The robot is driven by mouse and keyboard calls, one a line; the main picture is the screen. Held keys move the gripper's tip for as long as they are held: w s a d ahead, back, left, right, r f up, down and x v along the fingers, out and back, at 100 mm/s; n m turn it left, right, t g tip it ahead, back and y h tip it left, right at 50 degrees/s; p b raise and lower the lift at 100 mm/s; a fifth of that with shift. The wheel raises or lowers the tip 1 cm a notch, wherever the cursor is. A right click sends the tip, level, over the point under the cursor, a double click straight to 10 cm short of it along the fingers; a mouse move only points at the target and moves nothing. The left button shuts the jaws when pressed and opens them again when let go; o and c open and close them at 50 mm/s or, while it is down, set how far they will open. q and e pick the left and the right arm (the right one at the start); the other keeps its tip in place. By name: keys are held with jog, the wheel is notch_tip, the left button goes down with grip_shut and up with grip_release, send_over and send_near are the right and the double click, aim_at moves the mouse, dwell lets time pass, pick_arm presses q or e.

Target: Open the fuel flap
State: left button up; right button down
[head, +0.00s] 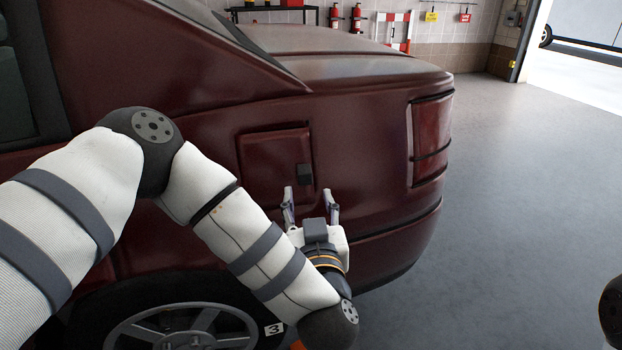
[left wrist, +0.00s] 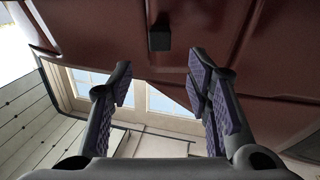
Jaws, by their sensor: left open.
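The fuel flap (head: 270,160) is a dark red square panel on the side of the dark red car, above the rear wheel. It looks closed. A small black tab (head: 304,174) sits at its right edge; the tab also shows at the top middle of the left wrist view (left wrist: 160,39). My left gripper (head: 310,203) is open and empty just below the tab, with its fingers pointing up toward it. In the left wrist view its two fingers (left wrist: 165,80) stand apart with purple pads, and the tab lies beyond and between them. No contact shows. My right gripper is out of view.
The car's rear wheel (head: 185,335) is below the flap, and the tail light (head: 431,138) is to the right. The grey floor (head: 520,200) behind the car is clear. Fire extinguishers (head: 356,18) and a red-and-white barrier (head: 394,30) stand at the back wall.

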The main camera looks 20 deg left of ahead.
aim_at(305, 176)
pick_arm(q)
jog(key=b+x, duration=0.2)
jog(key=x, duration=0.7)
jog(key=shift+f, duration=0.1)
grip_shut()
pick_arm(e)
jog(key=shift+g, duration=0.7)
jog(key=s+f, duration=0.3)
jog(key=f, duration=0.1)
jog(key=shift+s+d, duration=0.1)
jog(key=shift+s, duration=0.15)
